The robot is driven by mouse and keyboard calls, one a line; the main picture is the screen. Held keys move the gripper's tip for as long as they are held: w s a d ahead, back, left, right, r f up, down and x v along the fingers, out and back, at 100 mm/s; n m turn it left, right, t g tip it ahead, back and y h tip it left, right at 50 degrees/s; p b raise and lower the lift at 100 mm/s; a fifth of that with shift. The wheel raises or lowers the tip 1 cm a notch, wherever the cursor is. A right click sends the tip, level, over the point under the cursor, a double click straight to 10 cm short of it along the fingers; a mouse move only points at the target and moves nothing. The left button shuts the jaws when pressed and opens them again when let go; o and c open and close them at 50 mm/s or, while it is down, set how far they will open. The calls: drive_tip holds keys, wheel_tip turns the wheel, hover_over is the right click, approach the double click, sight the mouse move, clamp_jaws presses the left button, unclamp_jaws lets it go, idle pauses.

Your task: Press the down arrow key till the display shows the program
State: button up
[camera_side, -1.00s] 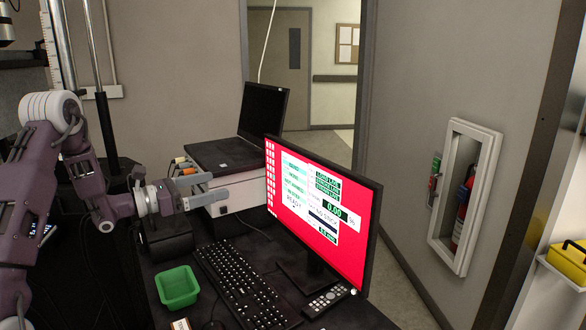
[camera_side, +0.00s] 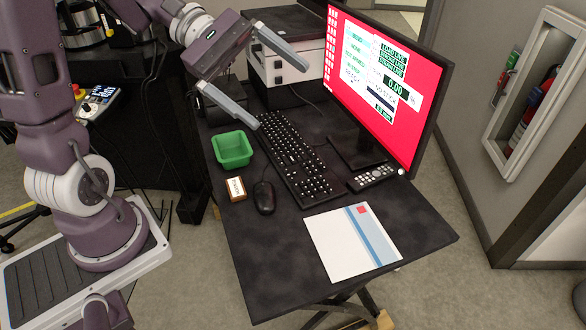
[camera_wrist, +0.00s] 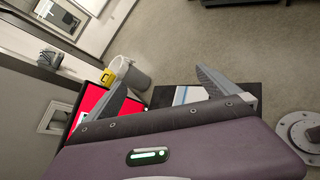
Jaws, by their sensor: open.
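The display is a monitor (camera_side: 385,85) at the upper right of the side view. It shows a red screen with a green-and-white menu panel and a 0.00 readout; the smaller text is hard to read. A black keyboard (camera_side: 296,158) lies on the table before it. A dark handset with pale keys (camera_side: 373,178) lies by the monitor's foot. I cannot make out a down arrow key on either. My gripper (camera_side: 280,95) is open and empty, its grey fingers spread above the keyboard's far end. In the wrist view, its fingers (camera_wrist: 160,78) are wide apart, with the red screen (camera_wrist: 88,100) at left.
A green bin (camera_side: 233,149), a small labelled box (camera_side: 236,188) and a mouse (camera_side: 264,198) sit left of the keyboard. A white booklet (camera_side: 352,243) lies near the front. A keypad unit (camera_side: 98,102) stands at far left. The table's front right is clear.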

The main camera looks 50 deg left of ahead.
drive_tip(key=s+d+f+m+g+y, duration=0.2)
drive_tip(key=s+d+m+g+y, duration=0.15)
drive_tip(key=s+m+y, duration=0.55)
drive_tip(key=s+a+m+t+y, duration=0.2)
drive_tip(key=s+a+m+t, duration=0.2)
drive_tip(key=s+m+t, duration=0.1)
drive_tip(key=shift+s+a+r+m+y, duration=0.35)
drive_tip(key=shift+s+m, duration=0.3)
drive_tip(key=shift+m, duration=0.35)
clamp_jaws()
drive_tip(key=shift+w+f, duration=0.1)
